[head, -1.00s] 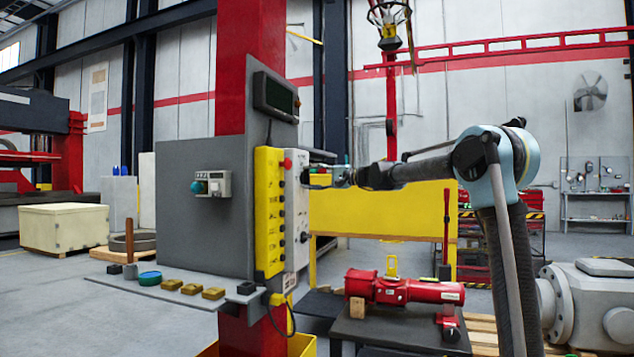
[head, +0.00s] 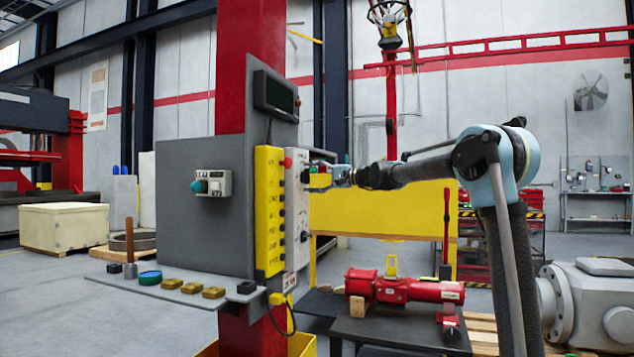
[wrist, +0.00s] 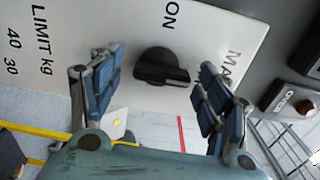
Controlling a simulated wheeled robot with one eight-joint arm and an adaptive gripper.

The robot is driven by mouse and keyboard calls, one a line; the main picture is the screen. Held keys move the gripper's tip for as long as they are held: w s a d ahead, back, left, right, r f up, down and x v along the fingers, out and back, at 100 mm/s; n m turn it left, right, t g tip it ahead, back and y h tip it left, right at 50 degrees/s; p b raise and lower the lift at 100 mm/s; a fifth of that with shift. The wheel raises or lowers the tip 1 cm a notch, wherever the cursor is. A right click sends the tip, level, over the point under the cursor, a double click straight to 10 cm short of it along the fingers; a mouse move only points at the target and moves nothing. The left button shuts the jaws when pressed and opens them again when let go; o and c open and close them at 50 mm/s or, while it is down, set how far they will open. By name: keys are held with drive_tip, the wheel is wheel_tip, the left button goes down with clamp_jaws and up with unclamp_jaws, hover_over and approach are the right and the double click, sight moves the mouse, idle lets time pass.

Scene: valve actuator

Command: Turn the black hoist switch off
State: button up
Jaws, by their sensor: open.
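The black hoist switch (wrist: 162,67) is a round knob with a raised bar handle on a white panel in the wrist view. The bar lies roughly across the picture, tilted slightly down to the right. The word ON stands above the knob, and a partly cut-off label starting MA is at the upper right. My gripper (wrist: 161,60) is open, with one blue-padded finger on each side of the knob. Gaps show between both fingers and the knob.
A yellow button strip (head: 268,212) stands beside the white panel, and a grey display box (head: 274,96) is above. A dark box with a round button (wrist: 305,107) is right of the knob in the wrist view. A red actuator (head: 400,288) lies on a bench below.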

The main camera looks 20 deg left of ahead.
drive_tip(key=d, duration=1.2)
drive_tip(key=shift+s, duration=0.4)
drive_tip(key=shift+f, duration=0.1)
drive_tip(key=s+d+f+h, duration=0.6)
drive_tip(key=s+d+f, duration=0.7)
drive_tip(key=f, duration=0.4)
drive_tip(key=s+d+f+h, duration=0.6)
drive_tip(key=s+d+f, duration=0.8)
drive_tip(key=d+f, duration=0.1)
drive_tip(key=s+d+f+n+t+h, duration=0.1)
drive_tip(key=s+d+f+h, duration=0.5)
drive_tip(key=s+d+f, duration=0.8)
wheel_tip(320, 180, down, 5)
drive_tip(key=shift+s+r, duration=0.15)
drive_tip(key=shift+s, duration=0.1)
